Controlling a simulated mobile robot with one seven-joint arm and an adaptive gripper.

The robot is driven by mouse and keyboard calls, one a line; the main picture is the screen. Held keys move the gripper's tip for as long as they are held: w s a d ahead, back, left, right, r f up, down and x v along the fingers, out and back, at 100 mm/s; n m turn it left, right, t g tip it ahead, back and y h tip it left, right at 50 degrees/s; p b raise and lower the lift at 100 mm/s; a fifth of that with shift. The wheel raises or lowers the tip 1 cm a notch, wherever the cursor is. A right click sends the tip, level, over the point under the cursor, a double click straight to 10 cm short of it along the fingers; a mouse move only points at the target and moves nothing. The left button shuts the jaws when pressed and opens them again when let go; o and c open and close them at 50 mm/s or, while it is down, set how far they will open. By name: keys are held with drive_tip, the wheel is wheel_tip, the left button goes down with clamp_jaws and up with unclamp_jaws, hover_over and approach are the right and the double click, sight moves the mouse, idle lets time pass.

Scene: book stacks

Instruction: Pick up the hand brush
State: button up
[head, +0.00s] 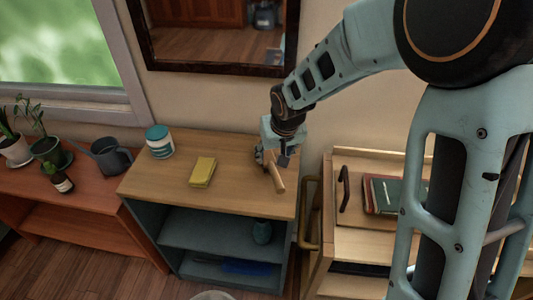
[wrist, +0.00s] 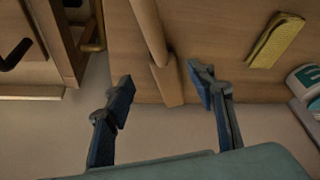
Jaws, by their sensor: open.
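The hand brush (head: 277,179), in light wood, lies near the right end of the wooden cabinet top. Its handle points toward the cabinet's front edge, and its far part is partly hidden by my gripper in the head view. In the wrist view the brush (wrist: 151,30) runs from the top edge down to a wider wooden part. My gripper (head: 270,157) is over the brush's far end. In the wrist view the two blue fingers of my gripper (wrist: 161,82) are spread wide, one on each side of the brush, with nothing held. I cannot tell the exact height gap.
A yellow block (head: 202,171) and a white and teal jar (head: 159,141) stand left on the cabinet top (head: 235,188). A wooden cart (head: 352,245) with books (head: 390,194) is close on the right. A framed mirror (head: 215,68) hangs on the wall behind.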

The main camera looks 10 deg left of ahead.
sight(270, 161)
drive_tip(key=shift+a+x, duration=0.15)
drive_tip(key=shift+x, duration=1.8)
drive_tip(key=shift+a+x, duration=0.15)
drive_tip(key=shift+x, duration=1.8)
drive_tip(key=shift+r, duration=0.1)
clamp_jaws()
drive_tip(key=shift+r, duration=0.1)
